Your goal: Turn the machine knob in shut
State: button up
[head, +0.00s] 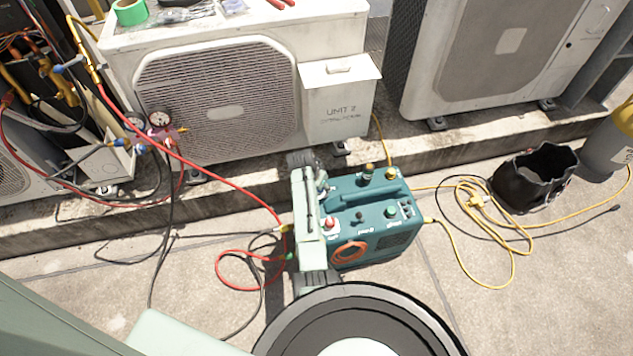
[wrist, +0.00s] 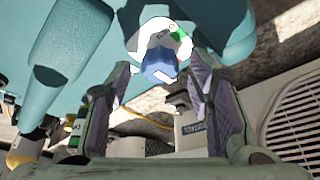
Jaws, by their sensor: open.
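The teal machine (head: 372,250) stands on the paving in the head view, with red (head: 331,223), dark (head: 359,216) and green (head: 390,211) controls on top. My pale green gripper (head: 308,215) is at its left side and hides much of that side. In the wrist view my gripper (wrist: 161,72) is open, with one finger on each side of a blue knob (wrist: 158,66). The knob sits before a white disc (wrist: 160,40) with a green mark on the teal housing. I cannot tell whether the fingers touch it. The knob is not visible in the head view.
A yellow cord (head: 512,262) and black bucket (head: 535,178) are to the right. The white UNIT 2 condenser (head: 215,60) stands on a concrete kerb behind.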

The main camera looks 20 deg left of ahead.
jog(key=v, duration=1.1)
jog(key=shift+r, duration=0.3)
